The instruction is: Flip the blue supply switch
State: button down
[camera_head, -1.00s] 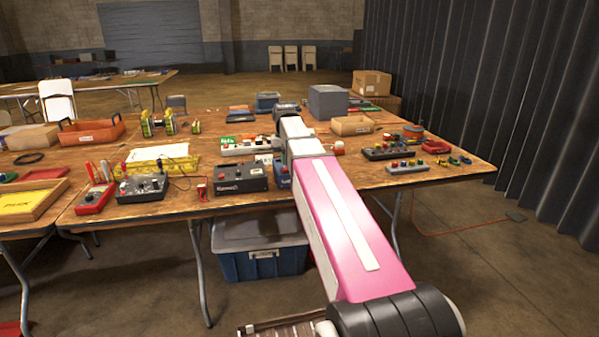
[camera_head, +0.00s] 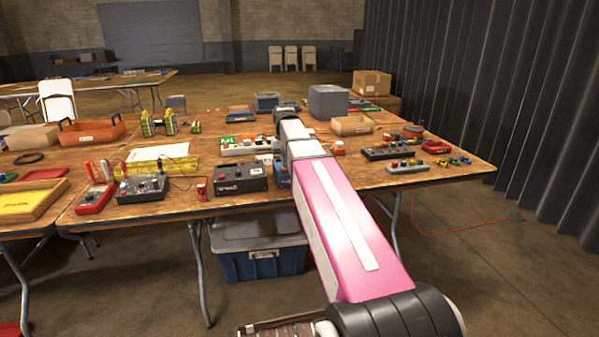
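A small blue box (camera_head: 283,174) stands near the table's front edge, right of a black box with a red knob. My arm covers its right side, and I cannot make out a switch or its position. My pink and white arm reaches from the bottom right over the table, passing just right of the blue box. The fingers of my gripper are hidden behind the arm, so I cannot see whether they touch anything.
The black box (camera_head: 241,179) sits directly left of the blue box. A grey meter (camera_head: 141,188) and a red meter (camera_head: 95,197) are further left. Button panels (camera_head: 408,167) lie right of my arm. A blue bin (camera_head: 262,262) stands under the table.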

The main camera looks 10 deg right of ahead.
jog(key=shift+f, duration=0.8)
dwell(0.4)
jog(key=shift+r, duration=3.5)
jog(key=shift+s, duration=0.1)
